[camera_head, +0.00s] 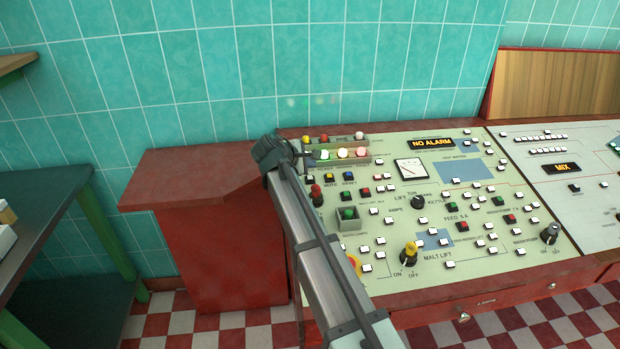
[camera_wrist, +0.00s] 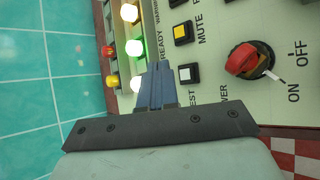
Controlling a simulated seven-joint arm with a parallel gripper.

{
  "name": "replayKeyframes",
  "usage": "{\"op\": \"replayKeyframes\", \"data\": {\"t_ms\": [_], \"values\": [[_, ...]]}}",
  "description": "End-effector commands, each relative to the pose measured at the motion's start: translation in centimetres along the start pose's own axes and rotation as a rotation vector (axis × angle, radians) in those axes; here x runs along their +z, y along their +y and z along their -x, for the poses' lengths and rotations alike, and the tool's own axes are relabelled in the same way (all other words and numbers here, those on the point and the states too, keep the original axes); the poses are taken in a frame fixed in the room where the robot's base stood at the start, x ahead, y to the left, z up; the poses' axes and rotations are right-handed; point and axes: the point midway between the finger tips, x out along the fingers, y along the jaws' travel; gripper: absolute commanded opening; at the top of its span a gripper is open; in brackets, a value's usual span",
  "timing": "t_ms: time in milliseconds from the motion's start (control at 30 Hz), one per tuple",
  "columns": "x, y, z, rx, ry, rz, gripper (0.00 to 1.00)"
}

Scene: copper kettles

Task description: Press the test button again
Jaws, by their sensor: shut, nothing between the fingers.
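The test button is a small white square on the panel (camera_head: 475,262). In the wrist view the test button (camera_wrist: 189,73) lies just right of my fingertips, its label partly covered so that only "EST" reads. In the head view the test button (camera_head: 311,178) is the white one left of the yellow mute button (camera_head: 328,178). My gripper (camera_wrist: 157,68) is shut and empty, its blue-grey fingers side by side between the test button and the lamp row. Whether the tips touch the panel cannot be told. In the head view my arm hides much of the panel's left edge.
A red-capped ON/OFF knob (camera_wrist: 243,60) stands up right of the test button. Lit lamps, including a green one (camera_wrist: 134,47), line a raised strip at left. A "NO ALARM" display (camera_head: 433,143) glows. A red ledge (camera_head: 200,168) adjoins the panel's left side.

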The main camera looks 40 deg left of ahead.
Motion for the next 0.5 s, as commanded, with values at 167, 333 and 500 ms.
{"op": "replayKeyframes", "data": {"t_ms": [167,333,500], "values": [[0.8,0.8,1.1,0.0,0.0,-0.001,0.0],[1.1,1.1,1.5,-0.001,0.0,0.0,0.0],[1.1,1.1,1.5,-0.001,0.0,0.0,0.0]]}}
